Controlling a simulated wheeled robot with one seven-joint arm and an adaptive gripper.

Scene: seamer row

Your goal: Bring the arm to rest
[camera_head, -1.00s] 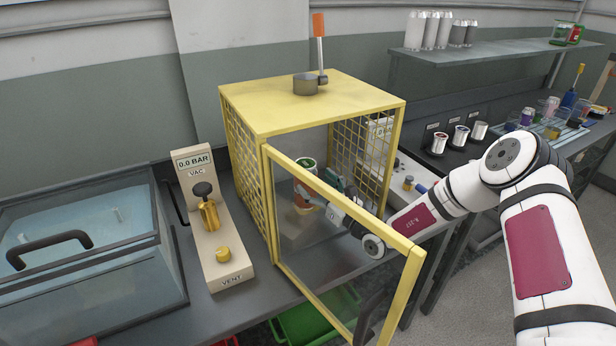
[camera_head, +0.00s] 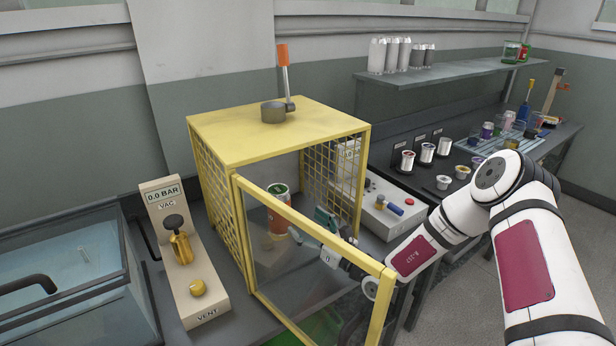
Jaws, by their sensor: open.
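My gripper (camera_head: 308,226) is open and empty, just right of a can with a green top and orange side (camera_head: 279,205). A small gap shows between them. The can stands upright inside the yellow cage (camera_head: 270,118), partly behind the clear panel of its open door (camera_head: 300,258). My gripper also shows partly through this panel. My white arm (camera_head: 440,235) reaches in from the right, past the door's free edge.
A vacuum panel (camera_head: 184,250) and a clear-lidded tank (camera_head: 70,280) stand to the left. A control box (camera_head: 385,212) stands right of the cage. Several cans and spools stand on the right bench (camera_head: 465,150).

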